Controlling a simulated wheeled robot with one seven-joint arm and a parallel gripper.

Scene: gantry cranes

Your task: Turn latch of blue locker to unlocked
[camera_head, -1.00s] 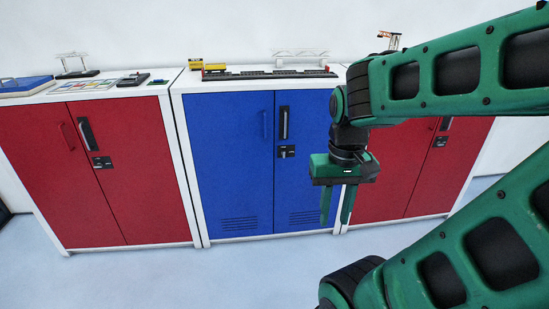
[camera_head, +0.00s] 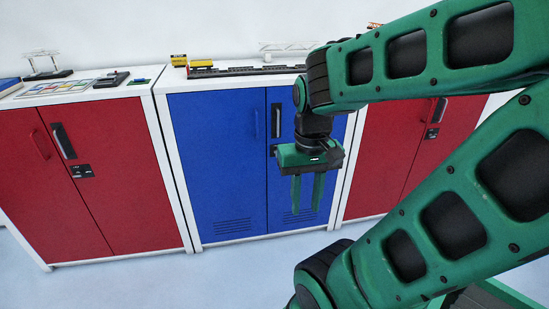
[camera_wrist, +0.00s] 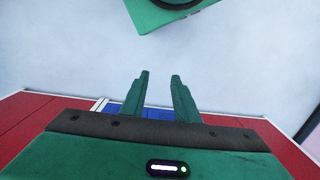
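The blue locker (camera_head: 212,160) stands between two red lockers in the head view, with both doors closed. A dark upright handle (camera_head: 276,121) is on its right door. The latch plate (camera_head: 273,151) below the handle is mostly hidden behind my gripper, so I cannot tell the latch's position. My gripper (camera_head: 306,211) points down in front of the right door. Its two green fingers are apart with nothing between them. In the wrist view the fingers (camera_wrist: 160,75) also show spread and empty over the pale floor, and a strip of the blue locker (camera_wrist: 160,113) shows behind them.
Red lockers stand at the left (camera_head: 82,180) and right (camera_head: 385,165). Model pieces lie on the white tops, among them a yellow wagon (camera_head: 201,63) and a white gantry (camera_head: 287,47). Pale floor is open in front.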

